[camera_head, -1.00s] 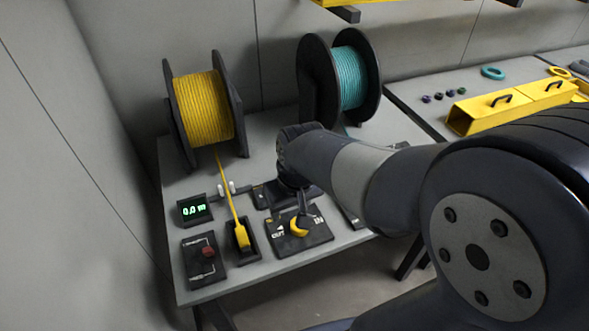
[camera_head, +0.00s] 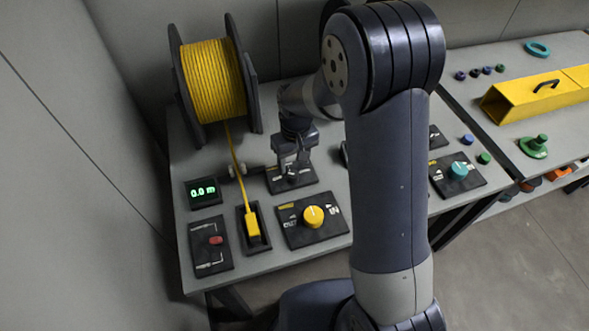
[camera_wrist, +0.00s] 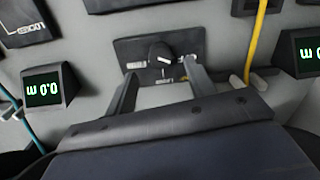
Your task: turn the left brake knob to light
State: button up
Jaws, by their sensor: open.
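The left brake panel (camera_head: 306,180) is a small black plate with pale label marks, behind the yellow-knob panel. In the wrist view its black knob (camera_wrist: 160,53) sits on the plate (camera_wrist: 190,42), with a light pointer line and labels below it in the picture. My gripper (camera_head: 291,163) is over this panel, pointing down. In the wrist view my gripper (camera_wrist: 159,72) is open, with one finger on each side of the knob's line and the tips just short of it. The knob is mostly hidden in the head view, and no contact shows.
The yellow knob (camera_head: 313,216) is in front. A yellow cord runs from the yellow spool (camera_head: 213,82) to a black holder (camera_head: 252,230). A display (camera_head: 203,192) reads 0.0 m. A teal knob (camera_head: 457,170) stands to the right, beyond my arm.

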aim_at(293, 174)
jog(key=shift+a+f, duration=0.1)
jog(key=shift+f, duration=2.55)
jog(key=shift+c, duration=0.2)
jog(key=c, duration=0.9)
